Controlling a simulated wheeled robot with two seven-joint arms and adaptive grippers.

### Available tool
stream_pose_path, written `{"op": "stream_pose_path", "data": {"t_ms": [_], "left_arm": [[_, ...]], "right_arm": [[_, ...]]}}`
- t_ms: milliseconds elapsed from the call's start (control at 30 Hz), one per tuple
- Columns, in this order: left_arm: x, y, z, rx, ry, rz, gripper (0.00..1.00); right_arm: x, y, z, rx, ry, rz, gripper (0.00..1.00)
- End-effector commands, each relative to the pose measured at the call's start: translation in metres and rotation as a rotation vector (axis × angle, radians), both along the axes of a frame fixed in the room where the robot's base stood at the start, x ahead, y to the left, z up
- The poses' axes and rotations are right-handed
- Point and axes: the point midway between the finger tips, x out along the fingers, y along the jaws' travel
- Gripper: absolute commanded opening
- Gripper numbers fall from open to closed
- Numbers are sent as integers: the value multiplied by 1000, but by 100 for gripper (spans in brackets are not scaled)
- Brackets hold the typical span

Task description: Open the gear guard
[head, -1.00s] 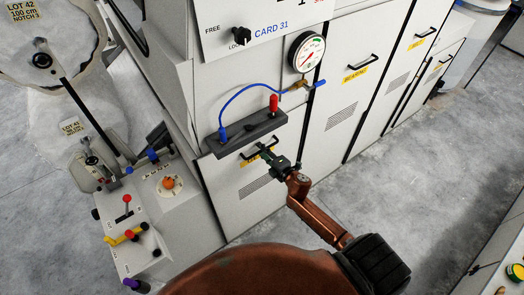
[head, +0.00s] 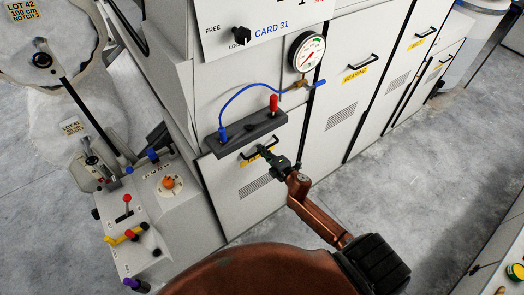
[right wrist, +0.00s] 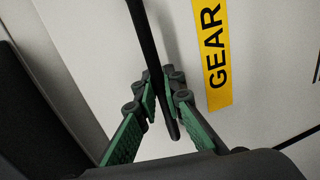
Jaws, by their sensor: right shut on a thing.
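The gear guard (head: 222,192) is a white front panel with vent slots, low on the card's side. It looks flush with the panel beside it. Its yellow label, partly covered in the head view, reads GEAR in the right wrist view (right wrist: 215,55). The guard's black bar handle (right wrist: 143,35) runs between the green-padded fingers of my right gripper (right wrist: 164,88). In the head view my right gripper (head: 269,157) is shut on this handle, hiding part of it. My left gripper is not in view.
A dark ledge (head: 227,142) with a blue hose and red knob juts out just above the handle. A pressure gauge (head: 307,52) hangs above right. A control box (head: 180,215) stands at the left. The floor (head: 400,190) before the panels is clear.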

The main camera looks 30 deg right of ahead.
Motion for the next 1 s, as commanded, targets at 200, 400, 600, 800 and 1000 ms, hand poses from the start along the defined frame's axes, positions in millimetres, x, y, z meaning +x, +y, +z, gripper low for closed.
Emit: {"op": "stream_pose_path", "data": {"t_ms": [200, 400, 600, 800, 1000], "left_arm": [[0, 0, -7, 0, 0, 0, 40], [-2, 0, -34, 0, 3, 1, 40], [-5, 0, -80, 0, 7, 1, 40], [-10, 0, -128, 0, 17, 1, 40], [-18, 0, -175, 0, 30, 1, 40]], "right_arm": [[0, 0, -9, 0, 2, -1, 0], [-1, 0, -44, -1, 7, -1, 0], [-2, 0, -97, 2, 8, -3, 0], [-2, 0, -156, 3, 10, -3, 0], [-2, 0, -214, 3, 11, -2, 0]]}}
